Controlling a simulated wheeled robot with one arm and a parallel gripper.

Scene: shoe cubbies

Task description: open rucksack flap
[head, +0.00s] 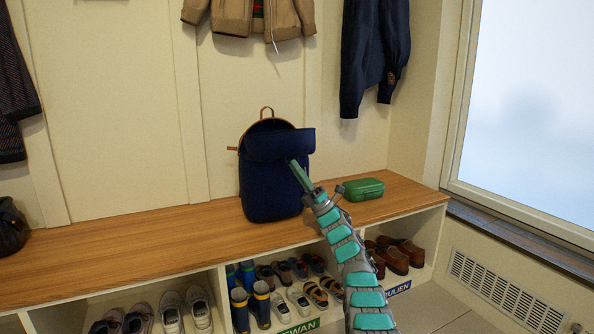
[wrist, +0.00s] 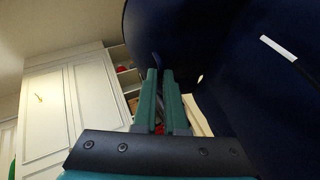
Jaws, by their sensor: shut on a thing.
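The navy rucksack (head: 270,192) stands upright on the wooden bench, with a tan loop handle at its top. Its flap (head: 279,144) stands out from the body as a raised band, and a dark gap shows behind it under the handle. My gripper (head: 294,164) is at the front lower right edge of the flap, its fingers shut on it. In the wrist view my gripper's green fingers (wrist: 160,73) are close together against navy fabric (wrist: 215,50); the exact pinch is hard to make out. The inside of the rucksack is hidden.
Cubbies below hold several shoes and boots. Jackets hang above. The bench left of the rucksack is clear up to a dark bag (head: 12,230).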

